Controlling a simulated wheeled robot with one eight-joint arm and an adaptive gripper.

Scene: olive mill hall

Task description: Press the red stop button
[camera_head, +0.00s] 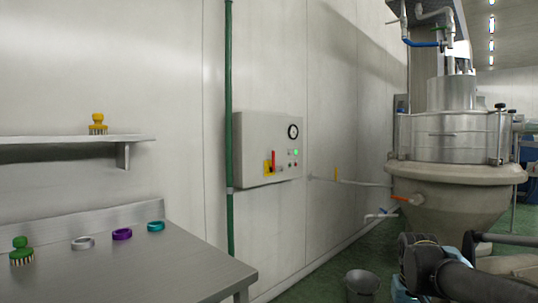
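A grey control box (250,150) is fixed to the pale wall panels near the middle of the view. Its face carries a round black-rimmed dial (293,131), a lit green lamp (295,151) and a red handle (274,160) on a yellow plate (267,167). A small red spot (295,164), which looks like a button, sits below the green lamp; it is too small to make out clearly. Part of my dark arm shows at the lower right, well apart from the box. My gripper's fingers do not show.
A steel table (150,265) at lower left holds a green brush (21,252) and several coloured rings. A shelf (70,140) above holds a yellow brush (97,124). A green pipe (229,110) runs beside the box. A bucket (362,282) and a large vessel (455,180) stand right.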

